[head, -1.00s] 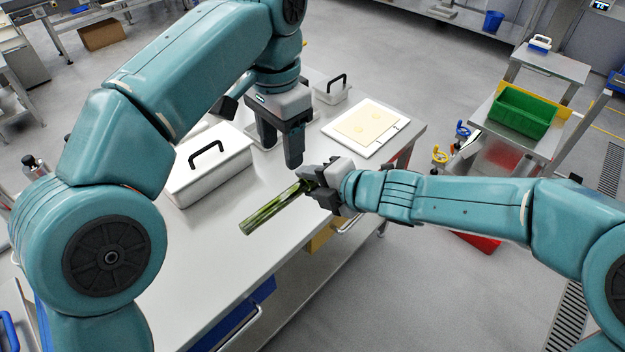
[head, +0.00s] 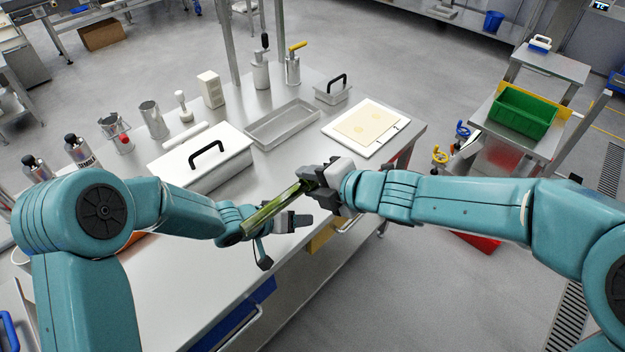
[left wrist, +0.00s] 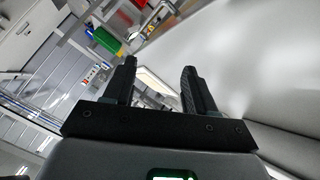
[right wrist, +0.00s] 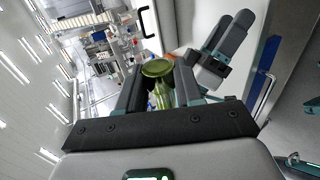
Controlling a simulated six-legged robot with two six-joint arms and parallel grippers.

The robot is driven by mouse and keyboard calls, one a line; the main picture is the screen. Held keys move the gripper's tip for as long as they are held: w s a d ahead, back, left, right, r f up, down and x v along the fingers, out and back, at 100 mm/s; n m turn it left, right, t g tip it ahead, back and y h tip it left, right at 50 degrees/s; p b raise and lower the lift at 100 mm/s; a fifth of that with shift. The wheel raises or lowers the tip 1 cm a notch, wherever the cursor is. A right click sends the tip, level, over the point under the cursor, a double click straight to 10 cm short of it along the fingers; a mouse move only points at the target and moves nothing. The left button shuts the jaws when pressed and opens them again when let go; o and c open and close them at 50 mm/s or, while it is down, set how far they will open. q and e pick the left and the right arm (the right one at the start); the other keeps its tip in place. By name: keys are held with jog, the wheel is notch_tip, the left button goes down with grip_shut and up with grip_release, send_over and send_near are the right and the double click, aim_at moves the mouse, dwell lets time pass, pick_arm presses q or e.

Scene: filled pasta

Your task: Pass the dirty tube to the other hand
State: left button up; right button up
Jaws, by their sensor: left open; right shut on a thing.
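The dirty tube (head: 270,211) is a long clear cylinder with green and dark smears, held slanting above the table's front edge. My right gripper (head: 312,183) is shut on its upper right end. In the right wrist view the tube's round green end (right wrist: 157,69) sits between the fingers. My left gripper (head: 284,241) is open, just below and in front of the tube in the head view. In the left wrist view the gap between its fingers (left wrist: 159,72) is empty of the tube. Its two fingers also show in the right wrist view (right wrist: 230,38), apart from the tube.
The steel table (head: 190,285) lies below. On it stand a white lidded box (head: 190,168), a metal tray (head: 282,124), a white board with yellow sheet (head: 365,128) and several bottles and cups behind. A green bin (head: 522,112) is on a cart at right.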

pick_arm(q)
jog(key=s+d+f+g+h, duration=0.25)
jog(key=s+d, duration=0.25)
jog(key=s, duration=0.3)
jog(key=s+d+f+g+h, duration=0.1)
jog(key=s+d+f+h, duration=0.3)
jog(key=s, duration=0.4)
jog(key=s+a+f+n+g+y, duration=0.1)
jog(key=s+a+f+n+y, duration=0.1)
jog(key=s+a+f+y, duration=0.2)
jog(key=s+a+f+n+g+y, duration=0.2)
jog(key=s+a+f+y, duration=0.3)
jog(key=a, duration=0.5)
jog(key=shift+s+f+y, duration=0.3)
jog(key=shift+s+y, duration=0.05)
jog(key=shift+s, duration=0.65)
